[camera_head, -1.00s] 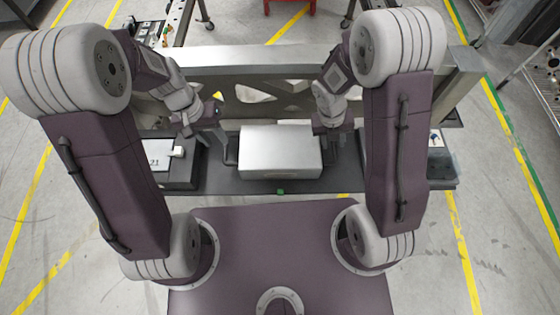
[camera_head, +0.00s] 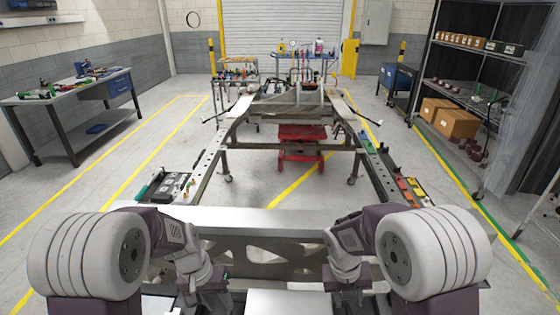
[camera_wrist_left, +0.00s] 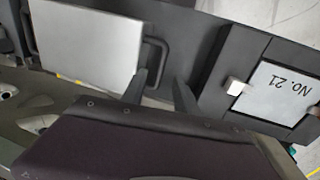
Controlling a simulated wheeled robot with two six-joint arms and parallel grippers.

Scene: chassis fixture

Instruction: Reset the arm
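My left gripper (camera_head: 212,300) is at the lower left of centre in the head view, left of a silver box (camera_head: 288,303). In the left wrist view its two dark fingers (camera_wrist_left: 167,88) stand apart with nothing between them, beside the dark handle of the silver box (camera_wrist_left: 85,48). My right gripper (camera_head: 350,299) is at the lower right of centre, right of the box; its fingers are not clear there. Both arms are bent, with the forearms reaching inward. The lower part of the box is cut off in the head view.
A grey metal beam (camera_head: 265,222) with cutouts crosses in front of both arms. Beyond it stands a chassis frame with a red cart (camera_head: 303,147) beneath. A workbench (camera_head: 75,110) is at left, shelving at right. A plate marked No. 21 (camera_wrist_left: 272,100) lies right of the left fingers.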

